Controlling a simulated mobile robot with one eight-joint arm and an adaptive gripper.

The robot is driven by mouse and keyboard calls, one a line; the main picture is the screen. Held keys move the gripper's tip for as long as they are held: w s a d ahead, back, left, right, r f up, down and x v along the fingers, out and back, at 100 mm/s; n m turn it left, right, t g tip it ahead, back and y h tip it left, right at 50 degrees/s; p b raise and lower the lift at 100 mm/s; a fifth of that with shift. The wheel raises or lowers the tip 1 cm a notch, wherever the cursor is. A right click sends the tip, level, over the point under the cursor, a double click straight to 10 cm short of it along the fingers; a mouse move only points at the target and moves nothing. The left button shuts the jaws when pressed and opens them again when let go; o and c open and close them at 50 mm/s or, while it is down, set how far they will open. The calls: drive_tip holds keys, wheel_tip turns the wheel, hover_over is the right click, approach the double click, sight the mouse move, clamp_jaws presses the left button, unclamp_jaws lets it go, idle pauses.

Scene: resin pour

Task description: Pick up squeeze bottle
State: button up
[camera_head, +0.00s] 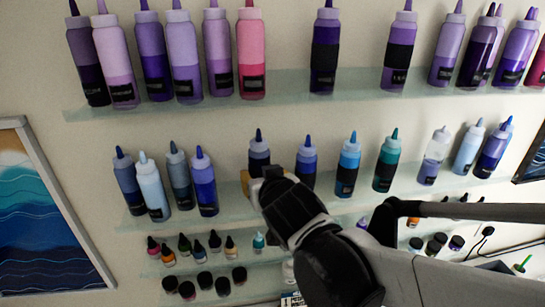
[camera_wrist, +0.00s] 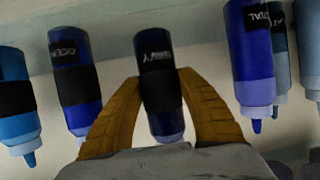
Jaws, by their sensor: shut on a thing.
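The squeeze bottle in my grip is dark navy with a black label and a dark nozzle. It stands upright in the middle shelf row in the head view (camera_head: 259,152). My gripper (camera_head: 258,179) reaches it from the front and hides its lower part. In the wrist view, which is upside down, the bottle (camera_wrist: 155,55) sits between the two yellow-brown fingers of my gripper (camera_wrist: 160,82). The fingers are shut on its sides at the black label. I cannot tell whether its base touches the shelf.
A blue bottle (camera_head: 306,160) stands close on the right and another blue bottle (camera_head: 204,187) on the left, with a gap. The glass middle shelf (camera_head: 232,205) holds several more bottles. Small bottles and jars (camera_head: 205,279) sit below.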

sight(262, 162)
drive_tip(key=r, duration=0.4)
drive_tip(key=shift+s+d+r+b, duration=0.1)
drive_tip(key=shift+s+r+b, duration=0.2)
drive_tip(key=shift+s, duration=0.1)
drive_tip(key=s+d, duration=0.2)
drive_tip(key=s, duration=0.7)
drive_tip(key=s+d+b, duration=0.1)
drive_tip(key=s+d, duration=0.1)
drive_tip(key=s, duration=0.7)
drive_tip(key=shift+s+d, duration=0.15)
drive_tip(key=shift+d, duration=0.25)
drive_tip(key=o, duration=0.6)
drive_tip(key=shift+f, duration=0.1)
drive_tip(key=shift+c, duration=0.4)
